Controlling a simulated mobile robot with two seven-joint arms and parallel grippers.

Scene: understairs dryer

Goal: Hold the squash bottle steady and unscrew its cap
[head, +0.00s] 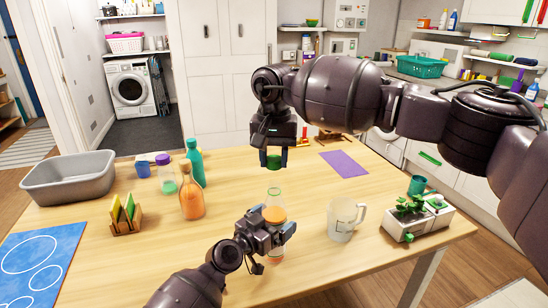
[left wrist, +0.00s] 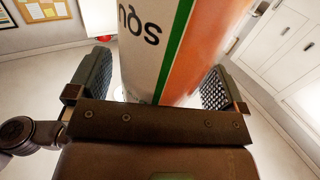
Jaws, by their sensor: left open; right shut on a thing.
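The squash bottle (head: 275,213), clear with orange contents, stands on the wooden table in the head view, its top uncapped. Its white, green and orange label (left wrist: 158,45) fills the middle of the left wrist view. My left gripper (head: 268,238) is open around the bottle's lower part. Its two fingers show on either side of the label in the left wrist view (left wrist: 155,85). My right gripper (head: 274,152) is shut on the green cap (head: 274,161), held above the bottle and apart from its neck.
A glass mug (head: 342,222) and a white planter (head: 418,224) stand to the right. To the left are an orange bottle (head: 192,195), a teal bottle (head: 196,165), a sponge rack (head: 127,226) and a grey basin (head: 68,184). A purple mat (head: 344,163) lies behind.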

